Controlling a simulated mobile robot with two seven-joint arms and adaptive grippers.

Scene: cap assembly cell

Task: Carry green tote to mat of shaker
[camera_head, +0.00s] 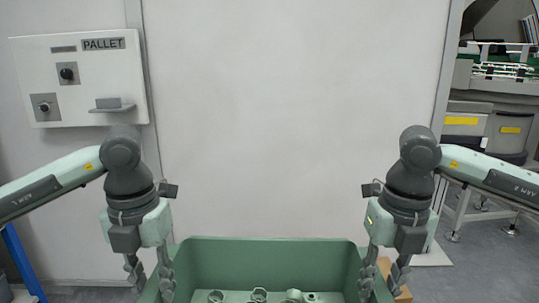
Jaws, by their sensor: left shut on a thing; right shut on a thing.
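The green tote (270,262) is at the bottom centre of the head view, cut off by the lower edge. Several pale green ring-like caps (259,295) lie inside it. My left gripper (151,282) is shut on the tote's left wall. My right gripper (382,280) is shut on the tote's right wall. Both grippers point down, one on each side of the tote. The tote's near side and underside are out of view. No shaker and no mat show in this view.
A white wall panel fills the middle behind the tote. A control box marked PALLET (80,78) hangs at the left. A machine (490,110) stands at the far right beyond the wall edge. A brown box (397,282) is partly hidden behind my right gripper. Grey floor shows at the right.

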